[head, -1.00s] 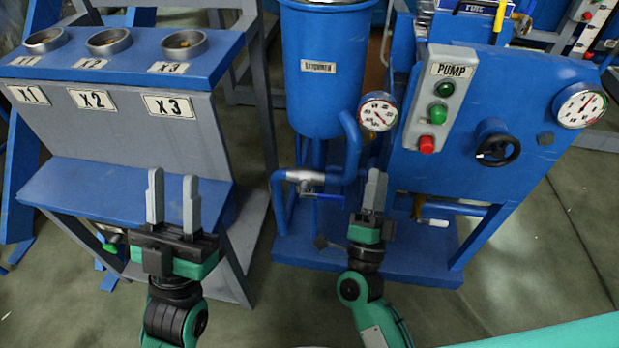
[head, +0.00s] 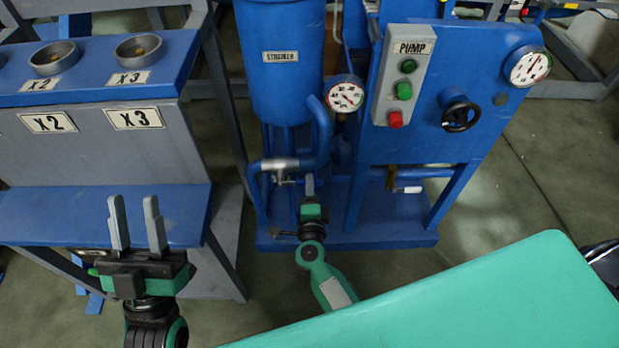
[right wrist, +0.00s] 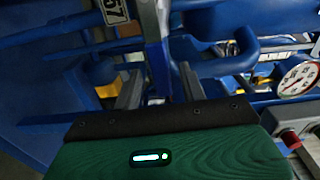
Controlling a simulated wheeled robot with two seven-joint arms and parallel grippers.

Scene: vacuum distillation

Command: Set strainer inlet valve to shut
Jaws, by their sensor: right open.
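The strainer (head: 288,95) is a blue upright cylinder with a label. The inlet valve (head: 280,164) is a silver body in the blue pipe at its lower left, with a small lever below, partly hidden. My right gripper (head: 309,178) is just right of and below this valve, seen edge-on. In the right wrist view its two fingers (right wrist: 160,78) are apart, with a blue bar and a silver part (right wrist: 152,22) beyond and between them. Contact cannot be told. My left gripper (head: 133,205) is open and empty before the rack at left.
A pump panel (head: 403,75) with green and red buttons and a black handwheel (head: 460,114) stands right of the strainer. A pressure gauge (head: 345,94) sits beside the strainer. A blue rack (head: 100,150) stands at left. A mint-green surface (head: 480,290) fills the lower right.

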